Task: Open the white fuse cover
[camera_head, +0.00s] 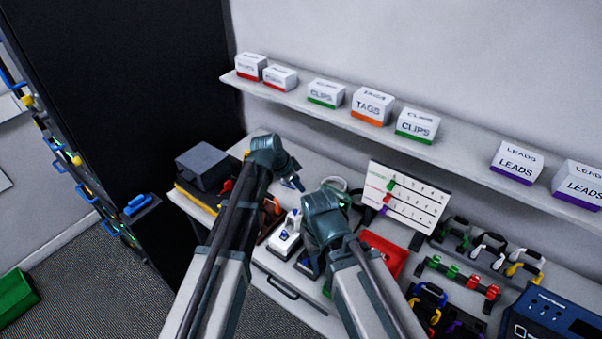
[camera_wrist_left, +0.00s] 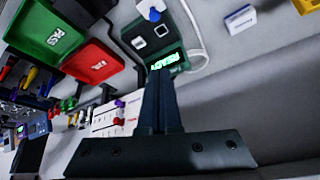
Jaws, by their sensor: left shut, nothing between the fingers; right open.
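A white unit with a blue part (camera_head: 285,237) stands on the bench between my arms in the head view. I cannot tell for certain which white part is the fuse cover. My left gripper (camera_head: 293,183) is over the back of the bench. Its fingers (camera_wrist_left: 160,73) are shut and empty, overlapping the device's screen edge in the wrist view; contact is unclear. My right gripper (camera_head: 322,218) is lower and open; its wrist hides its fingertips.
A white chart board (camera_head: 405,197) and a red tray (camera_head: 384,251) are right of my right gripper. Coloured cable clips (camera_head: 458,278) and a blue instrument (camera_head: 545,318) crowd the bench's right. A grey box (camera_head: 203,166) is at left. A shelf (camera_head: 300,98) runs above.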

